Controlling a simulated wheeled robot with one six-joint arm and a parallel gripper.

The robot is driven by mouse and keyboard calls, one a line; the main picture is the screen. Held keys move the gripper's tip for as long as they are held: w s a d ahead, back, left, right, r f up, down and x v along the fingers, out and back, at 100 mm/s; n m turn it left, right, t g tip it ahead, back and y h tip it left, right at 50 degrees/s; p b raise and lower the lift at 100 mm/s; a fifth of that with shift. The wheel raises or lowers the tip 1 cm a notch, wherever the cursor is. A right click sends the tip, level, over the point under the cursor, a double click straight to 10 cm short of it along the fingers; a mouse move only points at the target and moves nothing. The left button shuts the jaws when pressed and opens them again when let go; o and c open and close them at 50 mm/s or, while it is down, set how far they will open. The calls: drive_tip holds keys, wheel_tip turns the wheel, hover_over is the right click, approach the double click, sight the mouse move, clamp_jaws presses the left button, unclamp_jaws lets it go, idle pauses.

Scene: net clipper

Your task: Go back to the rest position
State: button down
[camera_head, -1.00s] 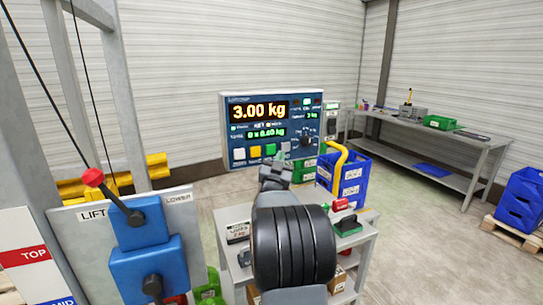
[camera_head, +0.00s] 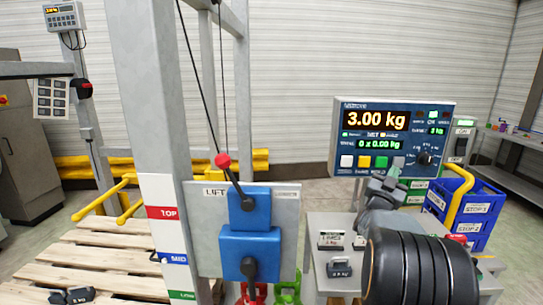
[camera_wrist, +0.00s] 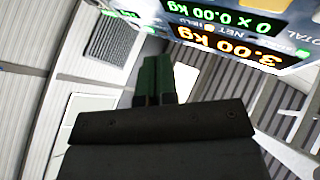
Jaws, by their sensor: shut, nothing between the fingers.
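My gripper (camera_head: 388,187) is at the right in the head view, raised just in front of the lower right part of the weighing display (camera_head: 392,138). It is shut and empty. In the wrist view its dark green fingers (camera_wrist: 154,80) lie together, and the display (camera_wrist: 262,38) shows upside down at the upper right. The display reads 3.00 kg, with 0 x 0.00 kg below. My arm's dark ribbed part hides some of the grey stand beneath the display.
Left of the display is a blue lift control box (camera_head: 250,252) with a red-knobbed lever (camera_head: 223,160). A grey post (camera_head: 160,120) and wooden pallet (camera_head: 95,262) stand further left. Blue crates (camera_head: 470,215) are at the right. Small weights (camera_head: 340,267) sit on the stand.

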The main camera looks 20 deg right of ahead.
drive_tip(key=w+a+f+n+y, duration=0.1)
drive_tip(key=w+f+n+y, duration=0.2)
drive_tip(key=f+y, duration=0.6)
drive_tip(key=s+a+f+n+g+y, duration=0.3)
drive_tip(key=a+f+y, duration=0.55)
drive_tip(key=a, duration=0.65)
drive_tip(key=s+a+n+g+y+p, duration=0.1)
drive_tip(key=s+a+n+g, duration=0.1)
drive_tip(key=s+a+n, duration=0.2)
drive_tip(key=s+a+n+g+y+p, duration=0.1)
drive_tip(key=s+a+n+g+y, duration=0.1)
drive_tip(key=s+a, duration=0.9)
drive_tip(key=a+n+g, duration=0.1)
drive_tip(key=a+n, duration=0.1)
drive_tip(key=a, duration=0.5)
drive_tip(key=shift+a+f+n, duration=0.25)
drive_tip(key=shift+n, duration=0.15)
